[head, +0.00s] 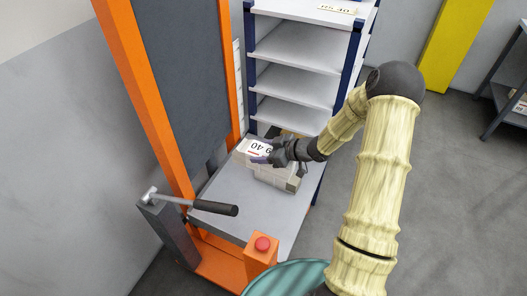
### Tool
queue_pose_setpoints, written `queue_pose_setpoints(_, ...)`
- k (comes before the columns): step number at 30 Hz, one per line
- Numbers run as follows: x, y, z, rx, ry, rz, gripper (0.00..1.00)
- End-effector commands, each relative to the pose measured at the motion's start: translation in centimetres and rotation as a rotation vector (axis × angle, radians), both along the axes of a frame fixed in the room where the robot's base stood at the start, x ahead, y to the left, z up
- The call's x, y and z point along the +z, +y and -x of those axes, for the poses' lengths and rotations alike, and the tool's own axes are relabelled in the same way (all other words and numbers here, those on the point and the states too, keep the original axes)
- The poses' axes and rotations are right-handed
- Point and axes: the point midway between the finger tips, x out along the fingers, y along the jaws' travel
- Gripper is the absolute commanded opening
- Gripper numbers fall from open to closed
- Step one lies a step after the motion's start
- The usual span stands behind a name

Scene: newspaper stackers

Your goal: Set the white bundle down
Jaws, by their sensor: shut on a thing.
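The white bundle (272,176) is a pale block with a white label on top marked with numbers. It is at the far end of a grey metal platform (240,212) on an orange-framed machine. My gripper (262,153) is shut on the bundle from the right, at its upper part. The bundle looks level and close over the platform. I cannot tell whether its underside touches the surface. My gripper and wrist hide part of its top.
A white shelf rack (300,52) with blue posts stands behind the platform. A black-handled lever (213,207) and a red button (263,244) are at the near side. The platform's near part is bare. A yellow post (455,45) and a dark table stand at right.

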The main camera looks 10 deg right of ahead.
Motion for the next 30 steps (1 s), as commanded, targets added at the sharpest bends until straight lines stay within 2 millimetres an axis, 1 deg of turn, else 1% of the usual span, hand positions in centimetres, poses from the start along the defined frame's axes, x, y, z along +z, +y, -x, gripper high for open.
queue_pose_setpoints(1,1.9,0.1,-0.1,0.001,-0.004,-0.002,0.04)
queue_pose_setpoints(15,9.0,0.1,-0.1,0.001,-0.004,-0.002,0.04)
queue_pose_setpoints(22,11.3,0.1,-0.1,0.001,-0.004,-0.002,0.04)
queue_pose_setpoints(30,12.7,0.1,-0.1,0.001,-0.004,-0.002,0.04)
